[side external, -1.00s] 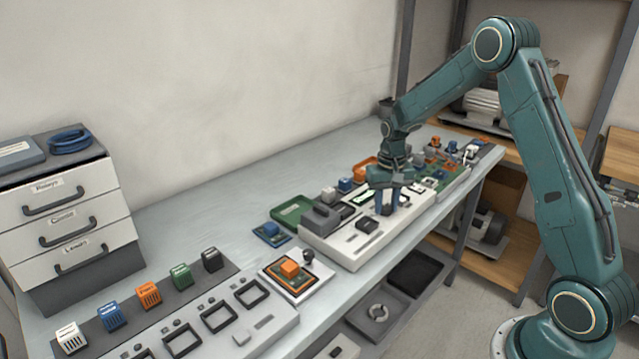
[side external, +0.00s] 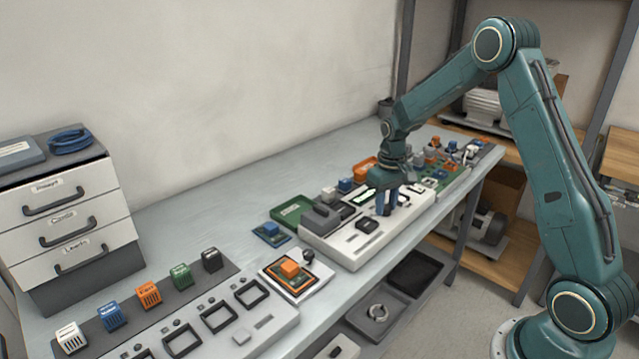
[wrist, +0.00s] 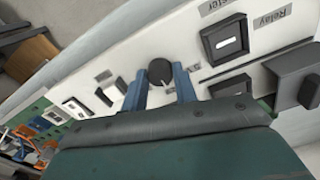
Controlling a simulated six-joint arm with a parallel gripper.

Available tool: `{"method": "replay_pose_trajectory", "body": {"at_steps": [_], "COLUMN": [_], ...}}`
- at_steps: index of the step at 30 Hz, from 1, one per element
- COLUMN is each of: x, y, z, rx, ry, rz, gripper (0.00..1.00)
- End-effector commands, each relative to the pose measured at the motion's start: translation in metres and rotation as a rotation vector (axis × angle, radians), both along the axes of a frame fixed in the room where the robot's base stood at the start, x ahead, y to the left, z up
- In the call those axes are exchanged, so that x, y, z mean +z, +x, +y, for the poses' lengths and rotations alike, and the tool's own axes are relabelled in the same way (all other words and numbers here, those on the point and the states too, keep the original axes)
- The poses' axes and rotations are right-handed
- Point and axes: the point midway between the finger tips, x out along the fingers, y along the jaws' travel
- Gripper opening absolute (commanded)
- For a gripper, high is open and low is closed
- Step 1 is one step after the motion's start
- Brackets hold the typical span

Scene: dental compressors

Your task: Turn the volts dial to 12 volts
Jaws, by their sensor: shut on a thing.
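A round dark dial (wrist: 160,72) stands on a pale instrument panel (wrist: 205,68) in the wrist view. My gripper (wrist: 160,83) has its two blue fingers on either side of the dial, shut on it. The dial's pointer and any volt marks cannot be read. In the side external view my gripper (side external: 387,203) reaches down onto the pale panel (side external: 335,248), and the fingers hide the dial there.
Beside the dial are a framed dark window (wrist: 228,40), another dark slot part (wrist: 230,85) and a raised grey block (wrist: 297,80) near a "Relay" label. A green board with coloured parts (wrist: 35,140) lies beyond.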

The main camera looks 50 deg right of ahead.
Motion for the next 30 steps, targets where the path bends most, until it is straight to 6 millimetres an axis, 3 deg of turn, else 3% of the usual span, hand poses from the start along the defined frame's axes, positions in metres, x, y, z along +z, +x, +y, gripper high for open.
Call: {"method": "replay_pose_trajectory", "body": {"at_steps": [1,2,5,20,30], "x": [0.001,0.001,0.001,0.009,0.052], "y": [0.001,0.001,0.000,0.001,0.001], "z": [0.000,0.000,0.000,0.000,0.000], "rx": [0.000,-0.001,-0.001,-0.001,-0.001], "ry": [-0.001,-0.001,-0.001,-0.001,-0.002], "rz": [-0.002,-0.002,-0.002,-0.003,-0.005], "gripper": [0.06,0.34,0.50,0.50,0.50]}}
